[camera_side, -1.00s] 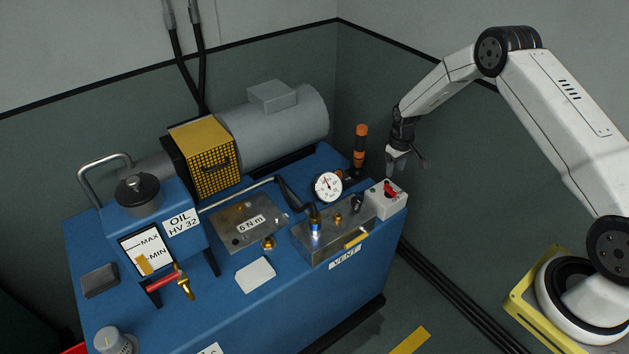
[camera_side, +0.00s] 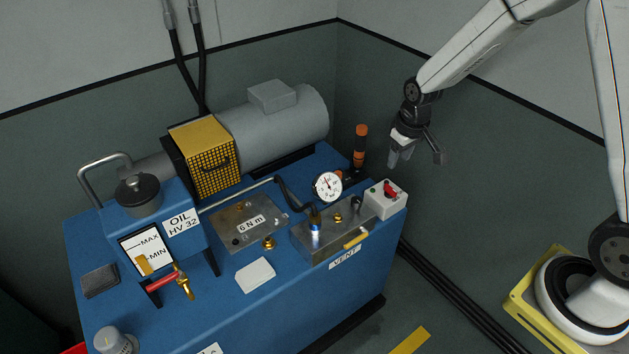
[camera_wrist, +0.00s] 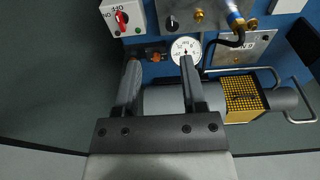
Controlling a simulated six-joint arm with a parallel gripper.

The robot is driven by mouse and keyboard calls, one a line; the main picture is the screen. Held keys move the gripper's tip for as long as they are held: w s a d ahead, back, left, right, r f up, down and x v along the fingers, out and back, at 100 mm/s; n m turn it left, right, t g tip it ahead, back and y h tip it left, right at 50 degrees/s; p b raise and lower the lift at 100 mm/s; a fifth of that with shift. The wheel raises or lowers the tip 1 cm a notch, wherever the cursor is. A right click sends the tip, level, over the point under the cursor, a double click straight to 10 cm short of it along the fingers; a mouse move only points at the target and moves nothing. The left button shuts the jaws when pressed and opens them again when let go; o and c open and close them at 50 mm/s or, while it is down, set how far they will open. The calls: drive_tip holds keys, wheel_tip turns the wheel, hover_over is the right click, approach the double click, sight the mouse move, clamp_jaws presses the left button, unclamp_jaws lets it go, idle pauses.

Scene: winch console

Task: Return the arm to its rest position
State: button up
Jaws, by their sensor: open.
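My gripper (camera_side: 417,158) is open and empty. In the side view it hangs in the air above and to the right of the white switch box (camera_side: 385,200), apart from it. In the wrist view the two fingers of my gripper (camera_wrist: 160,75) stand apart with nothing gripped between them. The switch box, with its red knob, also shows in the wrist view (camera_wrist: 122,17) at the top left, beyond the fingertips. The pressure gauge (camera_wrist: 186,47) shows near the right fingertip, partly covered by it.
The blue console (camera_side: 330,290) carries a grey motor (camera_side: 285,120), a yellow mesh guard (camera_side: 205,157), an upright orange-and-black handle (camera_side: 360,145), an oil tank with label (camera_side: 181,222) and a metal valve block (camera_side: 345,240). Free air lies right of the console.

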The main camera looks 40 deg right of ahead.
drive_tip(key=s+a+r, duration=0.2)
drive_tip(key=s+a, duration=0.1)
drive_tip(key=s, duration=0.4)
drive_tip(key=s+a+r+t, duration=0.1)
drive_tip(key=s+a+r, duration=0.2)
drive_tip(key=s, duration=0.3)
drive_tip(key=shift+s, duration=0.35)
